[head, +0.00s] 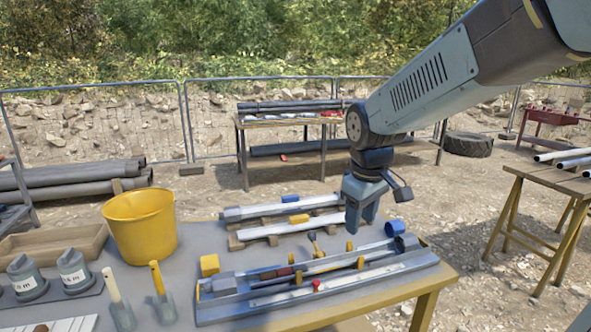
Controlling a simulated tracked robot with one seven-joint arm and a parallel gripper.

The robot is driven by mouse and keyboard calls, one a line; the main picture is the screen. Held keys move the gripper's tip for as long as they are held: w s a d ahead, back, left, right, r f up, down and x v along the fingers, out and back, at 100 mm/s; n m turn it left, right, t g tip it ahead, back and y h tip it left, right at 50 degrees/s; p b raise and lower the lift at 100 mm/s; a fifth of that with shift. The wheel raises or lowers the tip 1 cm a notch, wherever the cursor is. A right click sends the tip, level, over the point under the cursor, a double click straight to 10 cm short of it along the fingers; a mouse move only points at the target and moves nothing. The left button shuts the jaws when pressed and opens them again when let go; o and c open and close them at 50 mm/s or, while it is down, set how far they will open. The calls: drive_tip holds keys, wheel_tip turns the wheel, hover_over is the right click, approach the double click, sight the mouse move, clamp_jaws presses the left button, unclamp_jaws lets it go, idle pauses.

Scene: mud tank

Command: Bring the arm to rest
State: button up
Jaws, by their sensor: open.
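My arm reaches in from the upper right, and my gripper (360,228) points down above the right part of the near table. The gripper is open and I see nothing between its fingers. Below and around it lies a grey tray (222,310) with long pipes or channels and several small yellow and red pieces. The gripper appears to be above the tray's far side; I cannot tell the exact height. A blue ring-like piece (394,228) sits just right of the gripper.
Another table (295,120) and a trestle with pipes (560,178) stand farther off.

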drive_tip(key=s+d+r+m+t, duration=0.1)
drive_tip(key=s+d+r+m, duration=0.2)
drive_tip(key=s, duration=0.3)
drive_tip(key=s+d+r+m+t, duration=0.2)
drive_tip(key=s+d+r+m, duration=0.1)
drive_tip(key=s+d, duration=0.3)
drive_tip(key=shift+s+d+m, duration=0.3)
drive_tip(key=shift+s+m, duration=0.25)
drive_tip(key=shift+m, duration=0.25)
idle(1.5)
